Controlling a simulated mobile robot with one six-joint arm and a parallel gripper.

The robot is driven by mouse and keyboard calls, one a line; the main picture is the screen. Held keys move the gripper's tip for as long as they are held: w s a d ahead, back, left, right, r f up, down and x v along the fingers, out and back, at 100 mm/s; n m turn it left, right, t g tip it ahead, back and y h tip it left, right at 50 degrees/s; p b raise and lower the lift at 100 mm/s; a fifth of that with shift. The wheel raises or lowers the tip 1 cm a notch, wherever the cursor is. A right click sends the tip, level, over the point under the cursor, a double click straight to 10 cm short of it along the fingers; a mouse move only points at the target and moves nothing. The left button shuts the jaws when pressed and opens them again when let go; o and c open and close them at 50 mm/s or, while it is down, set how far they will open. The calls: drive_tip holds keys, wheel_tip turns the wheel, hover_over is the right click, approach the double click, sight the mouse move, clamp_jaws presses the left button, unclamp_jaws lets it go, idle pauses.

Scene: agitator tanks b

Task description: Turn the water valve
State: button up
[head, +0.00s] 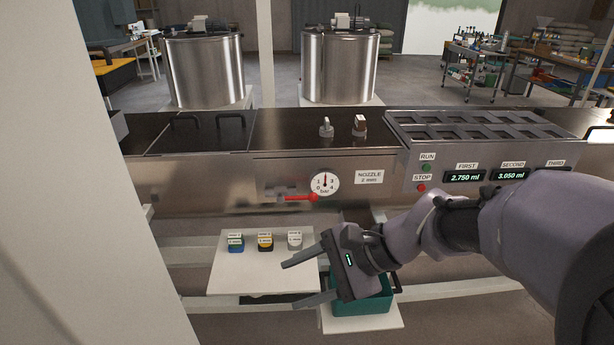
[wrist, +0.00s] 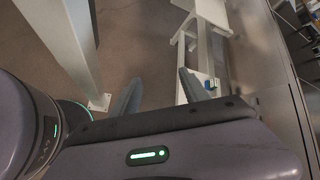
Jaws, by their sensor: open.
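A red lever valve (head: 300,198) is on the front face of the steel machine in the head view, just below a round bar gauge (head: 325,184). Its handle lies about horizontal, with a round red end at the right. A small metal fitting is beside it on the left. My gripper (head: 289,285) is below the valve and apart from it, fingers spread and pointing left, with nothing between them. The wrist view shows the two open fingers (wrist: 160,76) over the floor and a white frame. I cannot make out the valve in the wrist view.
A white shelf (head: 240,280) with several small labelled blocks lies left of my gripper. A run/stop panel (head: 425,172) is to the right. A pale post (head: 115,150) blocks the left side.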

drive_tip(key=w+m+t+y+p, duration=0.1)
drive_tip(key=w+m+t+y, duration=0.2)
drive_tip(key=w, duration=0.5)
drive_tip(key=m+t+h+p, duration=0.3)
drive_tip(key=m+t, duration=0.7)
drive_tip(key=m, duration=0.6)
approach(316, 199)
drive_tip(key=b+x, duration=0.2)
drive_tip(key=x, duration=0.2)
drive_tip(key=b+x, duration=0.1)
drive_tip(key=x, duration=0.3)
drive_tip(key=shift+f+b, duration=0.25)
drive_tip(key=shift+b, duration=0.1)
drive_tip(key=shift+w+a+r, duration=0.1)
drive_tip(key=shift+w+a, duration=0.25)
drive_tip(key=shift+w, duration=0.2)
clamp_jaws()
drive_tip(key=shift+d+r, duration=0.1)
